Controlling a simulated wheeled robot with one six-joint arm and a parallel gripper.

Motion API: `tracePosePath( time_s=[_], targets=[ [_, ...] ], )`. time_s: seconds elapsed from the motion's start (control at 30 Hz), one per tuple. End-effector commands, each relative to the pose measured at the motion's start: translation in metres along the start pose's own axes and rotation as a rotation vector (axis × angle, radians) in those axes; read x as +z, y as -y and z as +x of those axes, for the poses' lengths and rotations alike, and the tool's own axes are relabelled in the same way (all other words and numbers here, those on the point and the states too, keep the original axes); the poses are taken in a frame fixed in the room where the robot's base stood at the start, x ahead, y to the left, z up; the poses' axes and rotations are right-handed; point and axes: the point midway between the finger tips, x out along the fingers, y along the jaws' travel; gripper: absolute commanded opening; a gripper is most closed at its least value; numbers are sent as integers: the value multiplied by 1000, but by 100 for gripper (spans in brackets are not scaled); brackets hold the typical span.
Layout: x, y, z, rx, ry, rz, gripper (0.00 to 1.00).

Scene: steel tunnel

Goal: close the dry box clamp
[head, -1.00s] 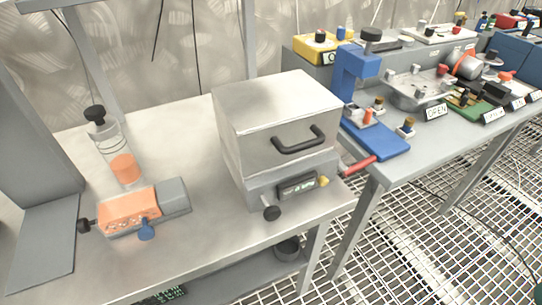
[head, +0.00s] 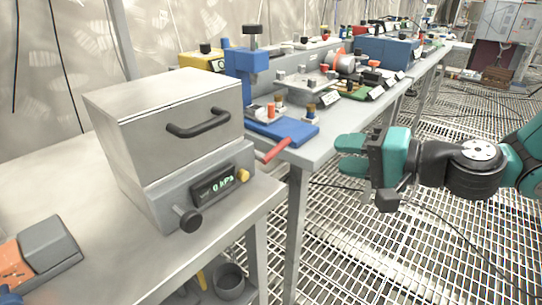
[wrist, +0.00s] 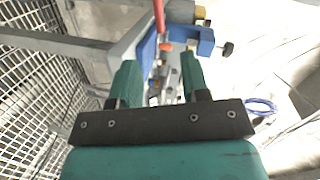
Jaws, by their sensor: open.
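The grey metal box (head: 160,110) with a black handle stands on the near table; its lid looks down. Its front has a display (head: 213,188) reading 0 kPa, a yellow knob and a black knob (head: 187,218). A red lever (head: 277,150) sticks out at the front of a blue stand (head: 247,68) with a blue base, right of the box. I cannot tell which part is the clamp. My gripper (head: 345,154) is open and empty, right of the red lever and apart from it. In the wrist view the red lever (wrist: 159,15) shows beyond my fingers (wrist: 158,70).
An orange and grey device (head: 45,250) lies at the near left. The far table carries a yellow box (head: 202,62), a blue case (head: 388,50) and several labelled parts. Open grating floor (head: 400,250) lies in front of the tables. Cups sit on the lower shelf.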

Motion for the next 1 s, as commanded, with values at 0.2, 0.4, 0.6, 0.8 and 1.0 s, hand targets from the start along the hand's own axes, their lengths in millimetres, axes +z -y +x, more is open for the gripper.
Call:
tracePosePath(
  time_s=[0.2,0.4,0.6,0.8,1.0],
  targets=[
    [3,3,44,-2,12,-6,42],
    [4,4,91,-1,11,-8,42],
    [4,3,132,-1,10,-8,42],
    [3,2,157,1,8,-6,42],
    [3,2,164,1,6,-5,42]
  ],
)
